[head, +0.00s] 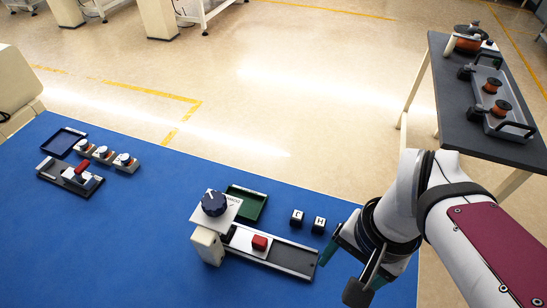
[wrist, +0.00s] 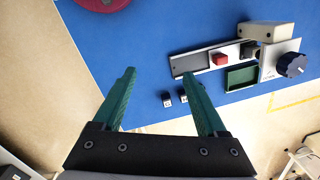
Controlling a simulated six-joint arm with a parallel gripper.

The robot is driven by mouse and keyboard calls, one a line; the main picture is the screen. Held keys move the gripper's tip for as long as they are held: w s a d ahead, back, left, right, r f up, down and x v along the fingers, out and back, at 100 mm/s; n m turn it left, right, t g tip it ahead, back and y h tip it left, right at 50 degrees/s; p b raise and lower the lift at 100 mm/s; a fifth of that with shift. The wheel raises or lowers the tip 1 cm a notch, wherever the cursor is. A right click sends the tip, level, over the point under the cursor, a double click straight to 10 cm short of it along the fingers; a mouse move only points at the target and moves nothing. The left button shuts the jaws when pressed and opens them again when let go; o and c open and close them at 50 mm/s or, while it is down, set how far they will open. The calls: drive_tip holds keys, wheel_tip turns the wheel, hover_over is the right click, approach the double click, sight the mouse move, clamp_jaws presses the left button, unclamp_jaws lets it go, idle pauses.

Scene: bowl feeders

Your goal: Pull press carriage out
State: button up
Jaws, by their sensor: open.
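The press (head: 207,244) stands on the blue table with a dark blue knob (head: 214,203) on its top plate. A long low rail (head: 300,262) runs from under its head to the right. The press carriage shows as a red block (head: 260,242) on this rail, just right of the press head; the part under the head is hidden. In the wrist view the red block (wrist: 219,59) lies right of and beyond my fingers. My gripper (wrist: 158,73) is open and empty, with green fingers spread. In the head view it is off the rail's right end, touching nothing visible.
A green tray (head: 246,205) lies behind the rail, with two dark lettered cubes (head: 297,217) (head: 319,225) to its right. A smaller fixture with a red handle (head: 81,167), several knobbed blocks (head: 103,153) and a dark blue tray (head: 63,143) are at left. The table's middle is clear.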

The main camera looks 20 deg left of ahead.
drive_tip(key=w+a+n, duration=0.2)
drive_tip(key=w+a, duration=0.3)
drive_tip(key=a, duration=0.1)
drive_tip(key=n+h, duration=0.1)
drive_tip(key=n, duration=0.1)
approach(259, 240)
wheel_tip(259, 240, down, 10)
drive_tip(key=shift+s+f, duration=0.1)
clamp_jaws()
idle(0.6)
